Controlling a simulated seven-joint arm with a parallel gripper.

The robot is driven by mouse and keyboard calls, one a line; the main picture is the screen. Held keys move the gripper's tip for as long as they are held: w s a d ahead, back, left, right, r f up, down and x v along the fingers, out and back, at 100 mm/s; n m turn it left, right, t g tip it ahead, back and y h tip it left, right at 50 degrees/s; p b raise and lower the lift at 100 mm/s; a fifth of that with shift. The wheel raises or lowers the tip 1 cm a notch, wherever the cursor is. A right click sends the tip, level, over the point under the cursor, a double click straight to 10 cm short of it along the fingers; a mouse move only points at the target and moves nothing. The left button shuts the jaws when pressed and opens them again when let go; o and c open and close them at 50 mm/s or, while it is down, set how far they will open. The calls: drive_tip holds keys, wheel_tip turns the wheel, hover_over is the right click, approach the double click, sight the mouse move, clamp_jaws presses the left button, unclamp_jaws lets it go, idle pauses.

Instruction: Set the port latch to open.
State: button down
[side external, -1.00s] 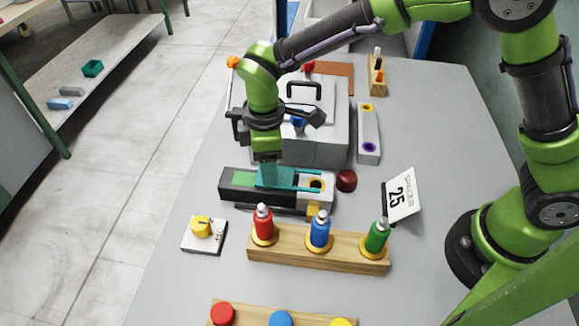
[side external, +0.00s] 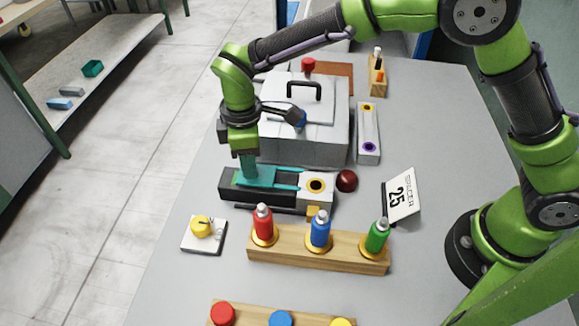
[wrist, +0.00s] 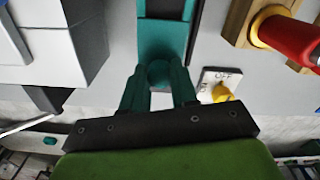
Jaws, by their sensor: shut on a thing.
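The port latch is a teal slide (side external: 286,171) with fork-like arms, lying on a dark base block (side external: 229,187). The port, a yellow ring with a dark hole (side external: 316,185), is on the grey right end of the block and shows uncovered, just beyond the arm tips. My gripper (side external: 249,175) reaches down onto the left part of the slide. In the wrist view, my gripper's teal fingers (wrist: 159,78) are shut around a round teal knob (wrist: 159,70) on the slide (wrist: 163,38). The fingers partly hide the knob.
A grey box with a black handle (side external: 303,88) stands right behind. A dark red ball (side external: 346,180) sits right of the block. A wooden rack (side external: 320,255) with red, blue and green bottles stands in front. A yellow dial plate (side external: 203,234) is front left.

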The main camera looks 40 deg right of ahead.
drive_tip(key=shift+w+a, duration=0.8)
drive_tip(key=shift+a, duration=0.05)
drive_tip(key=c, duration=0.9)
unclamp_jaws()
drive_tip(key=shift+o, duration=0.2)
drive_tip(key=shift+r, duration=0.1)
wheel_tip(320, 180, up, 17)
